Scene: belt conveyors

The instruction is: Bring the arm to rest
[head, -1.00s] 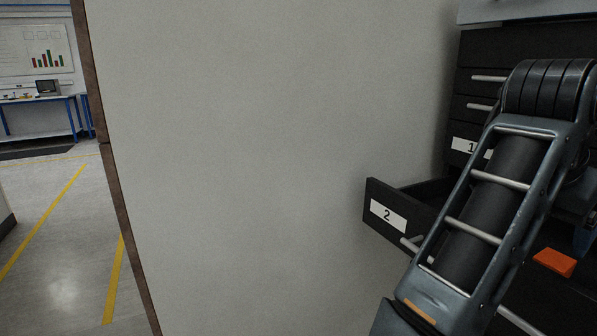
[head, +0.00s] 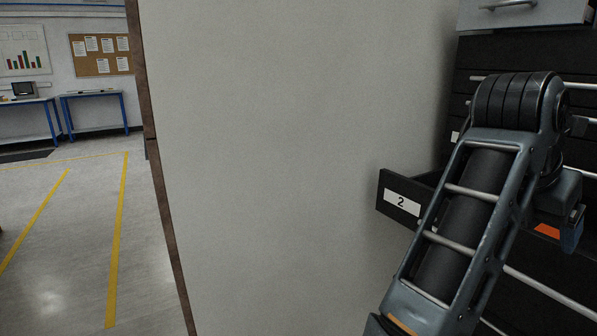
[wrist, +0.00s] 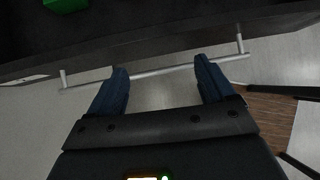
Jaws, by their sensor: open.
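My arm (head: 465,210) stands bent in front of the dark drawer cabinet at the right of the head view. My gripper (wrist: 162,72) is open, with its two blue fingers apart. In the wrist view a drawer's metal bar handle (wrist: 160,72) passes near the fingertips; I cannot tell whether they touch it. In the head view only part of the gripper shows, a blue finger (head: 571,238) at the right edge.
Drawer 2 (head: 401,201) stands pulled out. An orange thing (head: 547,230) shows behind my arm. A green thing (wrist: 65,4) lies inside the drawer in the wrist view. A large pale panel (head: 290,170) fills the middle. Open floor (head: 75,240) lies at the left.

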